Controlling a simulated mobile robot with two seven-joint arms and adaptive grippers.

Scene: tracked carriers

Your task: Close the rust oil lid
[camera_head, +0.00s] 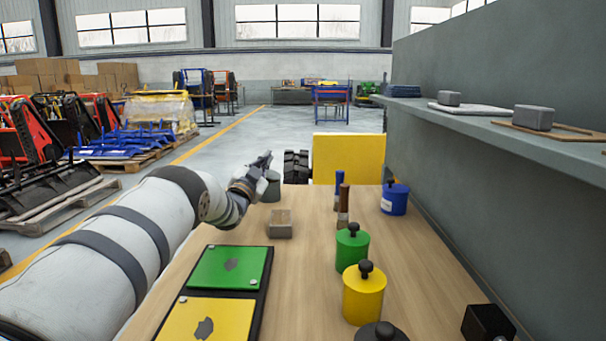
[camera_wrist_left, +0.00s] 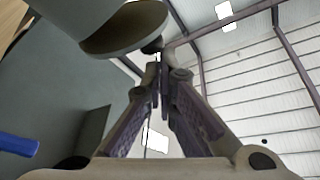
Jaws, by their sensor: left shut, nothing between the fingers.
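My left gripper (camera_head: 266,158) is at the far left of the wooden table, just above a grey-green container (camera_head: 271,188). In the left wrist view its fingers (camera_wrist_left: 158,62) are shut and empty, with the tips close to a black knob on a grey round part (camera_wrist_left: 125,35); I cannot tell whether they touch. A green (camera_head: 352,252), a yellow (camera_head: 363,297) and a blue container (camera_head: 394,201) stand on the right, with black-knobbed tops. I cannot read which one is rust oil. My right gripper is not in view.
A small tan box (camera_head: 280,225) and a black tray with green and yellow panels (camera_head: 257,303) lie on the table (camera_head: 300,300). Brown and blue handled things (camera_head: 343,205) stand upright near the green container. A grey shelf (camera_head: 540,143) overhangs the right side.

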